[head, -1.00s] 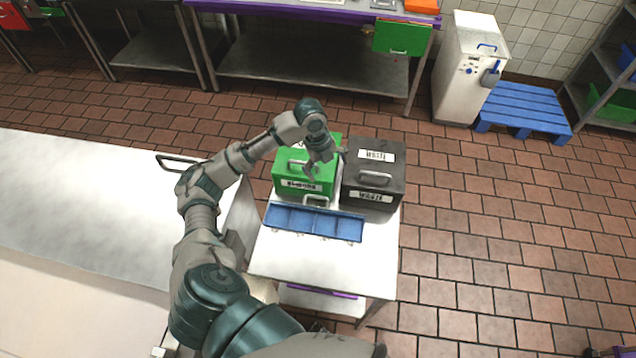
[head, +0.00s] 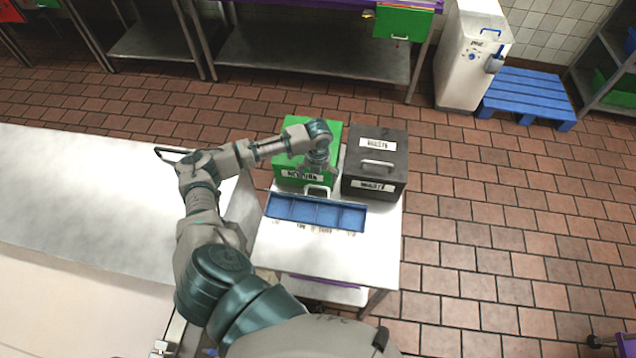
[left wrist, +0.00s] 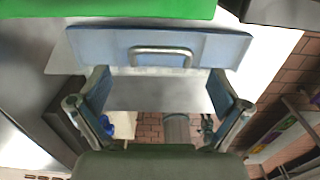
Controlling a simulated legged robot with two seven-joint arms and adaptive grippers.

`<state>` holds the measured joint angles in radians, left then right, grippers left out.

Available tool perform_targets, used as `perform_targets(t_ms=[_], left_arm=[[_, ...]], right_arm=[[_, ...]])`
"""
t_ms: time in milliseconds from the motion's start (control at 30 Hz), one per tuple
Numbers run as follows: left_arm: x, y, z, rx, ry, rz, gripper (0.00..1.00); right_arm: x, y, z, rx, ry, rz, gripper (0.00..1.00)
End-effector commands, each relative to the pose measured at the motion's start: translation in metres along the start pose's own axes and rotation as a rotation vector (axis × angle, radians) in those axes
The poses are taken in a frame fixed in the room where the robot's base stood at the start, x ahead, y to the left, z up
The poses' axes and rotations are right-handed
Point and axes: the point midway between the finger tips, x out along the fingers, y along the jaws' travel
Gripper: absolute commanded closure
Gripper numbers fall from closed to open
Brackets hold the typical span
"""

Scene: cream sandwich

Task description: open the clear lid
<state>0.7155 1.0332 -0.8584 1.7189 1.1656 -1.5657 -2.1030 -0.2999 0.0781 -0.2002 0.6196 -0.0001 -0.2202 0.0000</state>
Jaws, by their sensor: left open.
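The blue compartment tray (head: 340,216) lies on the white cart top in the head view, in front of a green box. A metal handle (head: 317,189) shows at its back edge; the clear lid's own panel is hard to make out. In the left wrist view the tray (left wrist: 100,46) is a pale blue strip, with the handle (left wrist: 160,54) at its middle. My left gripper (head: 317,178) is over the green box's front, just behind the handle. Its fingers (left wrist: 159,78) are spread wide and empty, with the handle just past their tips, roughly centred between them.
The green box (head: 292,135) and a black waste box (head: 375,150) stand close behind the tray. The white cart top (head: 340,258) is clear in front. A steel counter (head: 90,190) stands on the left. Open tiled floor lies on the right.

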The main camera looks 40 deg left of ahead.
Motion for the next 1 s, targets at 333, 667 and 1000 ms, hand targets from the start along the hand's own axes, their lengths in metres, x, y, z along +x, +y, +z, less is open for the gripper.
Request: perform_targets(t_ms=[333,667,1000], left_arm=[[0.043,0.000,0.000,0.000,0.002,-0.001,0.00],[0.045,-0.001,0.000,0.000,0.000,0.000,0.07],[0.048,0.000,-0.001,0.001,0.005,0.002,0.93]], right_arm=[[-0.002,-0.002,0.000,-0.001,0.000,-0.002,0.60],[-0.002,-0.001,0.000,-0.001,0.000,-0.001,0.60],[-0.002,0.003,0.000,-0.001,0.000,0.003,0.60]])
